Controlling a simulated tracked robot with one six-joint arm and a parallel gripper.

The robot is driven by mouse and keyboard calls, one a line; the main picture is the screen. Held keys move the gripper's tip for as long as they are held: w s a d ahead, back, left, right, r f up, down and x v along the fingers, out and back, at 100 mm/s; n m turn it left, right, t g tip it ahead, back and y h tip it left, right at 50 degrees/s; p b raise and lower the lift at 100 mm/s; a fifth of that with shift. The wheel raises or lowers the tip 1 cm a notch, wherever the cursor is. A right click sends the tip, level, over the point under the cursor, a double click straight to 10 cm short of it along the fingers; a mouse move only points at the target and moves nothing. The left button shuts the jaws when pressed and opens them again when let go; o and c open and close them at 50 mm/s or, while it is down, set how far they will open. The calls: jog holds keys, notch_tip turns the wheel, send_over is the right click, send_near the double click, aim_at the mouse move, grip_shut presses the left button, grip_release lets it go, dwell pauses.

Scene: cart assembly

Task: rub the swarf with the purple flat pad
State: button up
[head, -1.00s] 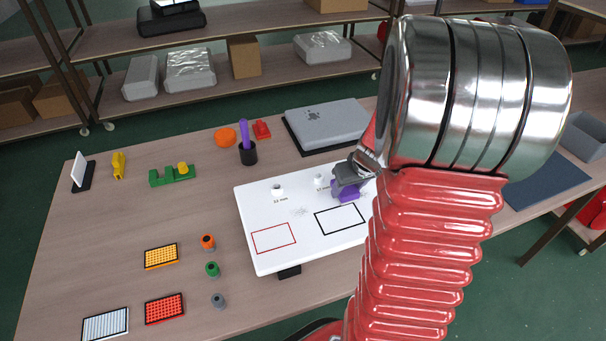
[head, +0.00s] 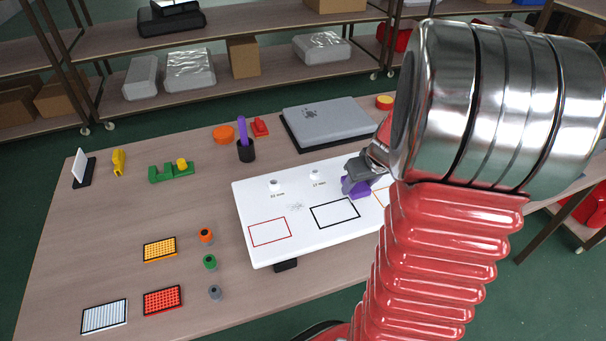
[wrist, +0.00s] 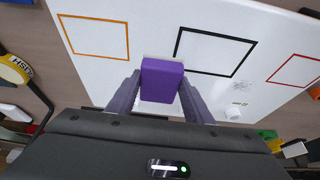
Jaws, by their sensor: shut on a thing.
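My gripper (wrist: 160,100) is shut on the purple flat pad (wrist: 161,80), which sits between its two fingers. In the head view the pad (head: 359,190) is low over the white board (head: 255,195), right of the black outline. I cannot tell whether it touches the board. A patch of fine grey squiggles (head: 295,207) lies on the board between the red and black outlines, left of the pad; it also shows in the wrist view (wrist: 240,85). Dark specks (head: 310,112) lie on the grey plate (head: 340,125) behind. I cannot tell which marks are the swarf.
Two small white pieces stand on the board's back part, the left one (head: 275,185) by a printed label. Small coloured parts and trays lie at left. My arm hides the board's right end.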

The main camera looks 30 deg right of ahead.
jog(key=shift+s+a+r, duration=0.1)
jog(key=shift+r, duration=2.85)
